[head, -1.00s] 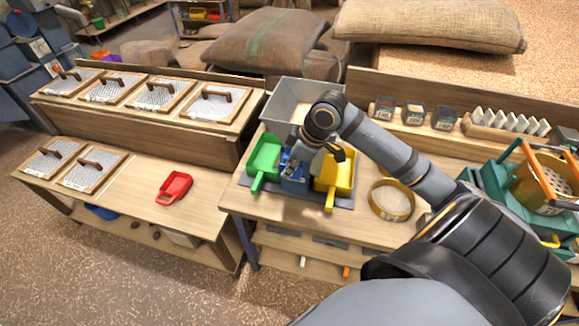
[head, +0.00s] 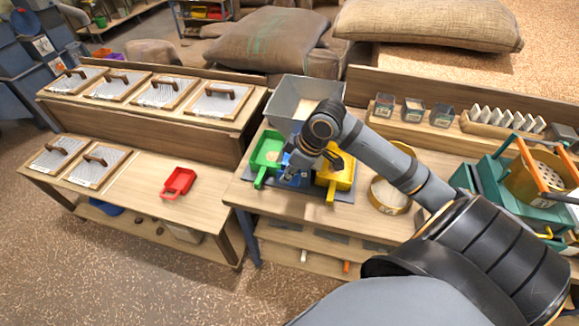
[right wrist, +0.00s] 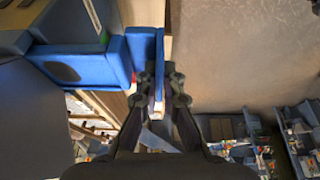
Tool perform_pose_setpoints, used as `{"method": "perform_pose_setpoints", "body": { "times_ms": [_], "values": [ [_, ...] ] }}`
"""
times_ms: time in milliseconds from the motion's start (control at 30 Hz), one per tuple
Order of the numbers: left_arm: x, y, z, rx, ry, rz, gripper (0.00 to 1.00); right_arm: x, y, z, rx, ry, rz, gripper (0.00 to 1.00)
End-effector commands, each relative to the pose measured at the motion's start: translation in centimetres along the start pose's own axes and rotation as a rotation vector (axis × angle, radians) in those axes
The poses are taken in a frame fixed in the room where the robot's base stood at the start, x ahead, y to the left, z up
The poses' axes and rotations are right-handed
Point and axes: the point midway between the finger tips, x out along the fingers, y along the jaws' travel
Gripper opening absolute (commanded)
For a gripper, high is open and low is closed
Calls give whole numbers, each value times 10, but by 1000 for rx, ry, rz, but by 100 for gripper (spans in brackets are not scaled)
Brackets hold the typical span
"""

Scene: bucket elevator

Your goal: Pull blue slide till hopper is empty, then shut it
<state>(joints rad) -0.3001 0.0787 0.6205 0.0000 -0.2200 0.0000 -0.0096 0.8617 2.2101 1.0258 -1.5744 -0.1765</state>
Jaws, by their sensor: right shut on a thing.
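The grey hopper (head: 279,102) stands at the back of the right table, with tan material visible inside. Below it, the blue slide (head: 293,178) sits between a green scoop (head: 266,153) and a yellow scoop (head: 335,182), largely hidden by my right gripper (head: 291,170). In the right wrist view, the fingers of my right gripper (right wrist: 159,88) are shut on an upright blue plate of the slide (right wrist: 143,48). How far the slide is pulled out I cannot tell. My left gripper is not in view.
A round yellow-rimmed sieve (head: 391,195) lies right of the yellow scoop, under my right arm. A red scoop (head: 179,181) lies on the left table (head: 135,195). Small dark boxes (head: 413,112) stand on the back shelf. A teal machine (head: 490,180) stands far right.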

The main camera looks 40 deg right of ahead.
Motion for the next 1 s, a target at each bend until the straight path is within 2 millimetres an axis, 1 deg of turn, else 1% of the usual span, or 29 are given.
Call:
{"method": "perform_pose_setpoints", "body": {
  "times_ms": [33, 133, 233, 267, 300, 333, 767, 867, 933, 1000],
  "values": [
    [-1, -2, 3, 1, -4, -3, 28, -1, -6, 0, -3, 0, -15, 0],
    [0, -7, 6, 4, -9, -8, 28, -1, -7, 0, -4, 1, -18, 0],
    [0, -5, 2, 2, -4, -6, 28, 0, -7, 0, -4, 1, -19, 0],
    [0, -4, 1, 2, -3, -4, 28, 0, -7, 0, -4, 0, -19, 7],
    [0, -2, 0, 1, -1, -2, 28, 0, -7, 0, -3, 0, -19, 13],
    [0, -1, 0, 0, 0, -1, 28, 0, -7, 0, -3, 0, -18, 16],
    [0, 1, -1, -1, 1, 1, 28, -1, -5, -1, -4, 1, -13, 16],
    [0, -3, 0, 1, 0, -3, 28, -2, -5, -1, -4, 1, -12, 16],
    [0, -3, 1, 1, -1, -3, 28, -7, -4, -4, -6, 2, -11, 16],
    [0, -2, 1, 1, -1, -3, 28, -17, -3, -8, -6, 3, -8, 16]
  ]
}}
